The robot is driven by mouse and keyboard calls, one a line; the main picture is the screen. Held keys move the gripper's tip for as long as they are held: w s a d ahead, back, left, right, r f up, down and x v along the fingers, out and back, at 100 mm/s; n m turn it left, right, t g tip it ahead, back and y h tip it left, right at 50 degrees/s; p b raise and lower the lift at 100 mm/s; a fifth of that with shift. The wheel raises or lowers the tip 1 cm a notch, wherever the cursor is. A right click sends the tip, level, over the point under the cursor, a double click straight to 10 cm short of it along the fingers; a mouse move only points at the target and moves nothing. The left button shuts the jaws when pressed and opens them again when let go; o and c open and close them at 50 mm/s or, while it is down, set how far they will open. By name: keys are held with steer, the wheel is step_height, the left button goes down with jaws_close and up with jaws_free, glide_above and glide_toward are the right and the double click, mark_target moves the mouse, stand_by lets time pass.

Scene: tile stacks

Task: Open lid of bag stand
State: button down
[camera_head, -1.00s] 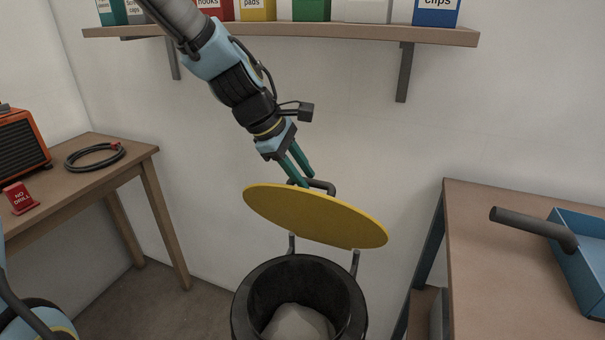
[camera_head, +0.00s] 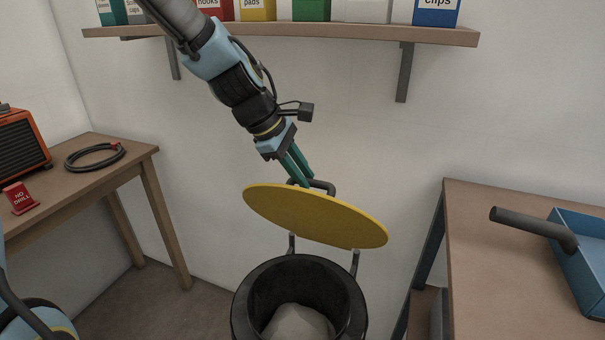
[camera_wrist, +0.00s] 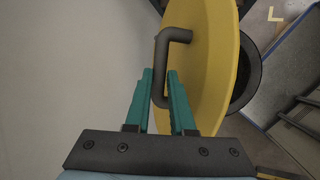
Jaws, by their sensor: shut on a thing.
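The yellow round lid (camera_head: 315,216) of the bag stand is raised and tilted up above the black round bin (camera_head: 240,308). Two grey hinge arms (camera_head: 355,262) join lid and stand. The bin's mouth is open and a pale grey bag or filling (camera_head: 298,324) shows inside. My gripper (camera_head: 304,181) reaches down from the upper left behind the lid. In the wrist view its teal fingers (camera_wrist: 160,78) are on either side of the dark bent handle (camera_wrist: 172,36) on the lid's back, and they are shut on it. The handle is partly hidden by the lid in the head view.
A wooden shelf (camera_head: 280,36) with boxes runs along the wall above. A wooden table (camera_head: 140,153) with a coiled cable (camera_head: 95,157) stands left. A workbench (camera_head: 510,270) with a blue tray (camera_head: 583,262) and dark pipe (camera_head: 530,228) stands right. The wall around the lid is bare.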

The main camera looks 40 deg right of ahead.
stand_by(0.4)
steer(key=w+d+r+p, duration=0.2)
steer(key=w+d+p, duration=0.1)
steer(key=d, duration=0.2)
steer(key=shift+w+d, duration=0.3)
steer(key=shift+w, duration=0.05)
steer(key=c, duration=0.8)
jaws_free()
steer(key=shift+o, duration=0.2)
steer(key=b+v, duration=0.1)
steer(key=v, duration=0.9)
steer(key=shift+r, duration=0.4)
